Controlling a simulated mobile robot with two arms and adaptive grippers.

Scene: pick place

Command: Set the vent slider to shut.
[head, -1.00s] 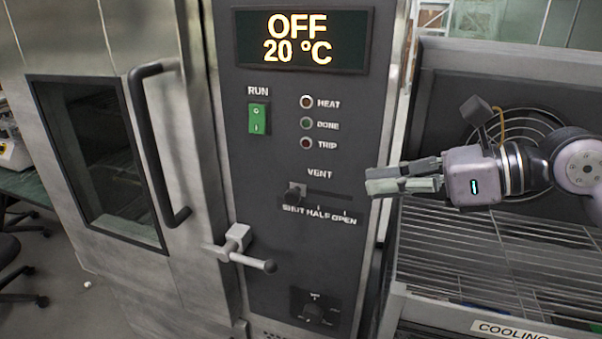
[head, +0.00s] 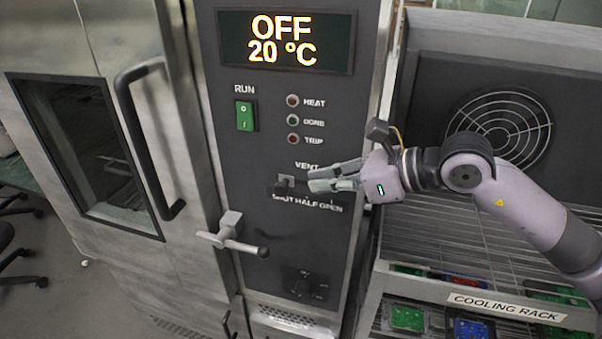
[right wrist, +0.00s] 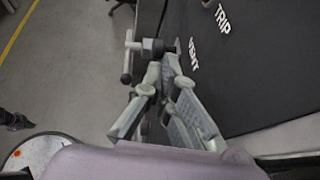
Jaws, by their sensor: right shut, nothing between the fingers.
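The vent slider's knob (head: 286,181) is a small grey block at the left end of its slot on the dark oven panel. It stands above the word SHUT. My right gripper (head: 311,180) is shut and empty, just right of the knob, with its fingertips pointing left over the slot. The fingers hide part of the slot. My left gripper is not in view.
The door latch lever (head: 232,234) sticks out below left of the slider. The green RUN switch (head: 244,115) is above, and a dial (head: 303,285) is below. The cooling rack (head: 470,292) with several coloured boards stands to the right. The display (head: 285,40) reads OFF, 20 °C.

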